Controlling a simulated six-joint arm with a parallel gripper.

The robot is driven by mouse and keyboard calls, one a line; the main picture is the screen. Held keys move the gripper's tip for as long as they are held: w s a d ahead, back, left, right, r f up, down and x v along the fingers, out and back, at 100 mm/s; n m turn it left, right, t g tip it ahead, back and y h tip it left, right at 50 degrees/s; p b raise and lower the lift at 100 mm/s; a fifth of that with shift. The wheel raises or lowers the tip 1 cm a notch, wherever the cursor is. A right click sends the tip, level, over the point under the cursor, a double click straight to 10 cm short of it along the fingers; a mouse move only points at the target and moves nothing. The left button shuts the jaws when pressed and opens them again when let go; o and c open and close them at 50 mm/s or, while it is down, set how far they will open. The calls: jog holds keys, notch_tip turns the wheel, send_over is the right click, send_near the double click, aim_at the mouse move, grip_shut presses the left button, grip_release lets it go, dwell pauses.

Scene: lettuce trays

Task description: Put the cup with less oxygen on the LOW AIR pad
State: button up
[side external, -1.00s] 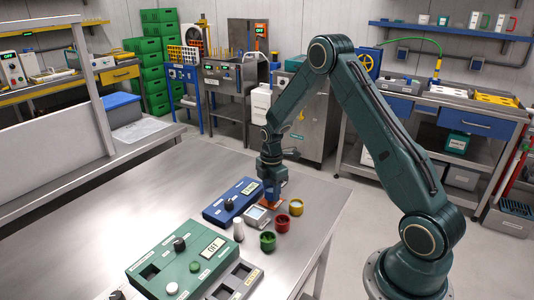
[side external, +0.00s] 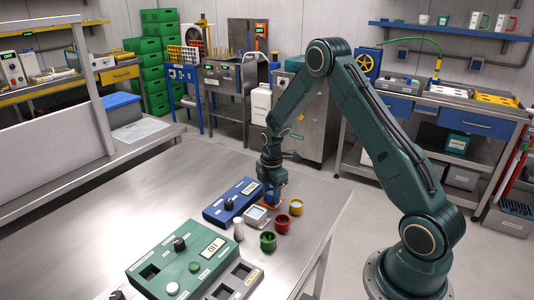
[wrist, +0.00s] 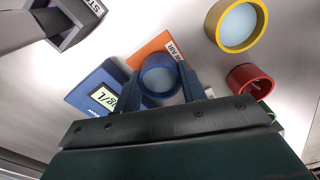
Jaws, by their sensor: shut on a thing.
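My gripper (side external: 272,186) is low over the right part of the steel table, shut on the blue cup (wrist: 160,76). In the wrist view its two fingers (wrist: 160,88) stand on either side of the cup, which has pale liquid inside. The orange pad (wrist: 147,50), its label partly hidden and reading "W AIR", lies under and beside the cup. I cannot tell whether the cup touches it. The yellow cup (side external: 296,207) with pale liquid, the red cup (side external: 282,223) and the green cup (side external: 268,241) stand nearby. The blue meter (side external: 233,200) is left of the gripper.
A small pale square device (side external: 256,216) and a white cylinder (side external: 238,229) stand between the blue meter and the cups. A green control box (side external: 178,262) and a grey slotted tray (side external: 236,280) are at the front. The table's back left is clear.

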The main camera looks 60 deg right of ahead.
jog(key=shift+f, duration=0.25)
dwell(0.3)
jog(key=o, duration=1.1)
jog(key=shift+c, duration=0.2)
jog(key=shift+r, duration=0.2)
jog(key=shift+r, duration=3.55)
